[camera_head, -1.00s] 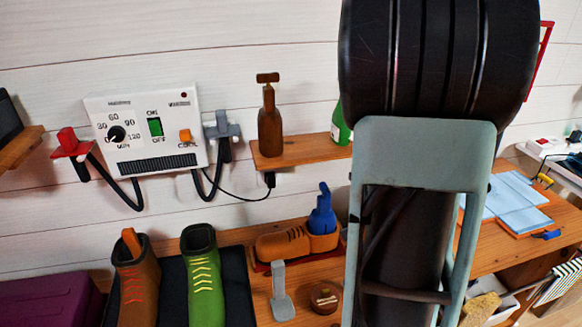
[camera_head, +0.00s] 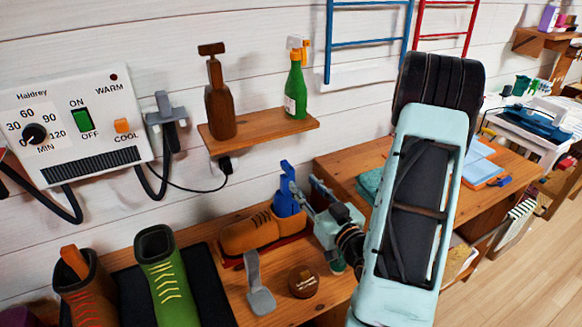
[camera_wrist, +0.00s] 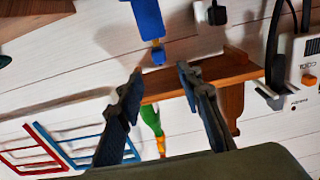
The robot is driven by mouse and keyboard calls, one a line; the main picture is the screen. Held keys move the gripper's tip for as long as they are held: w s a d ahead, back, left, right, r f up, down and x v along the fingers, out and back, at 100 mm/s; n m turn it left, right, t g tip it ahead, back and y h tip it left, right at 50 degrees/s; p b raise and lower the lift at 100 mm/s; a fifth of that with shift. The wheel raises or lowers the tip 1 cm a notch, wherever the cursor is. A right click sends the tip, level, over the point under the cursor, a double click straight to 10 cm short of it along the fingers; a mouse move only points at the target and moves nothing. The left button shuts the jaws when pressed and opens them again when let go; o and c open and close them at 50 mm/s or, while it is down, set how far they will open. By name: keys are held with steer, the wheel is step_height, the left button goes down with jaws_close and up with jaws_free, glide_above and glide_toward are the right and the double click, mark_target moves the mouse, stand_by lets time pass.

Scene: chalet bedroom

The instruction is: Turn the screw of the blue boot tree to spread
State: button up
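The blue boot tree (camera_head: 287,203) stands up out of an orange-brown shoe (camera_head: 247,235) lying on a red tray on the wooden bench. In the wrist view, the blue boot tree (camera_wrist: 147,18) hangs in from the top edge, with a short yellowish shaft and a small blue knob (camera_wrist: 158,56) at its end. My gripper (camera_head: 304,189) is beside the boot tree on its right. In the wrist view, my gripper (camera_wrist: 157,70) is open, with one finger on each side of the knob's line. The knob lies near the fingertips, with no contact visible.
A brown boot (camera_head: 88,285) and a green boot (camera_head: 167,280) stand at the left. A grey brush-like tool (camera_head: 260,285) and a round brown tin (camera_head: 303,281) lie in front of the shoe.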

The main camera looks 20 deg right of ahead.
mark_target(287, 165)
steer(key=w+b, duration=0.1)
steer(key=b, duration=0.3)
steer(key=w+b, duration=0.1)
steer(key=b, duration=0.3)
steer(key=shift+w+f, duration=0.15)
steer(key=shift+f, duration=0.1)
steer(key=shift+w+b, duration=0.1)
steer(key=shift+b, duration=0.3)
steer(key=shift+w+a+r, duration=0.1)
steer(key=shift+w+r, duration=0.1)
steer(key=shift+w, duration=0.15)
steer(key=w, duration=0.7)
steer(key=shift+w+a, duration=0.1)
steer(key=shift+w, duration=0.15)
steer(key=shift+c, duration=0.5)
jaws_close()
